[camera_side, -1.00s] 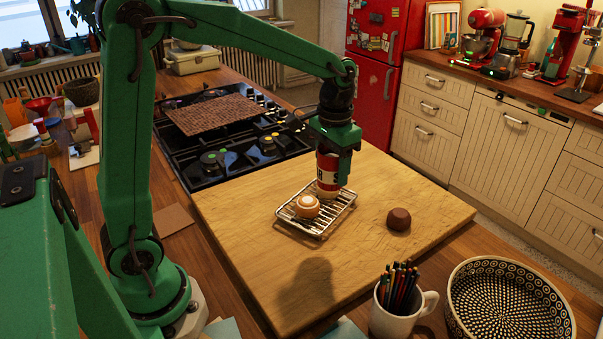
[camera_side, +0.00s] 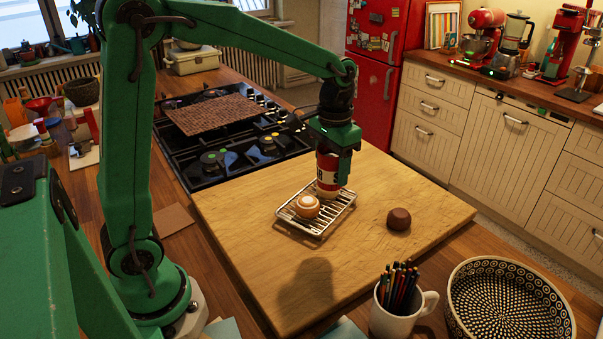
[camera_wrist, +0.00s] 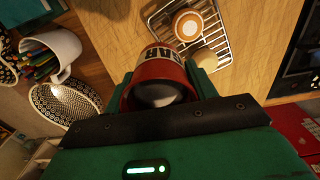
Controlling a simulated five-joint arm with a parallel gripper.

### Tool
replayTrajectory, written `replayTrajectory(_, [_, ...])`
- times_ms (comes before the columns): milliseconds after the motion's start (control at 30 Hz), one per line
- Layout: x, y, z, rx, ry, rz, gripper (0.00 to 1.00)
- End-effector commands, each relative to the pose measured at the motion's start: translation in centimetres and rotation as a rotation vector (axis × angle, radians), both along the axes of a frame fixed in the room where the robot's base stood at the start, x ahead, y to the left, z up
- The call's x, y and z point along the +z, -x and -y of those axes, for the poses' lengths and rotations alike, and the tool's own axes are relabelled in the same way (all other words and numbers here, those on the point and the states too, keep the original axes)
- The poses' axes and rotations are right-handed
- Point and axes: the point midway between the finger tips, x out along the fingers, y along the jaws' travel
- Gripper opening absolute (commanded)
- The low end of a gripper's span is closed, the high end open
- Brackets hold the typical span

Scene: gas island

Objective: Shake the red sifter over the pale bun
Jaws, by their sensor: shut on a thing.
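My gripper (camera_side: 330,165) is shut on the red sifter (camera_side: 327,175), a red can with a white lettered label. In the wrist view the sifter (camera_wrist: 160,68) sits between the fingers. The gripper holds it above the right part of a wire rack (camera_side: 318,222) on the wooden board. The pale bun (camera_wrist: 203,58) is on the rack close to the sifter in the wrist view. In the side view the sifter mostly hides it. A second bun (camera_side: 307,206), orange-brown with a white top, sits left of it on the rack and shows in the wrist view (camera_wrist: 188,24).
A dark brown bun (camera_side: 398,218) lies on the board (camera_side: 250,245) right of the rack. A mug of pencils (camera_side: 398,305) and a patterned bowl (camera_side: 510,300) stand at the front right. A black hob (camera_side: 225,165) is behind the board.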

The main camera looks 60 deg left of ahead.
Motion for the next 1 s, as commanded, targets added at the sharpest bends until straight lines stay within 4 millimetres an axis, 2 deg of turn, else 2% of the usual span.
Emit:
replayTrajectory(267, [0.3, -1.4, -1.4, 0.063, 0.000, 0.001, 0.36])
replayTrajectory(600, [1.0, -5.3, -6.5, 0.270, 0.000, 0.001, 0.36])
replayTrajectory(733, [1.2, -6.2, -8.1, 0.331, 0.000, 0.000, 0.36])
replayTrajectory(1000, [1.3, -6.7, -9.0, 0.366, 0.000, 0.001, 0.36])
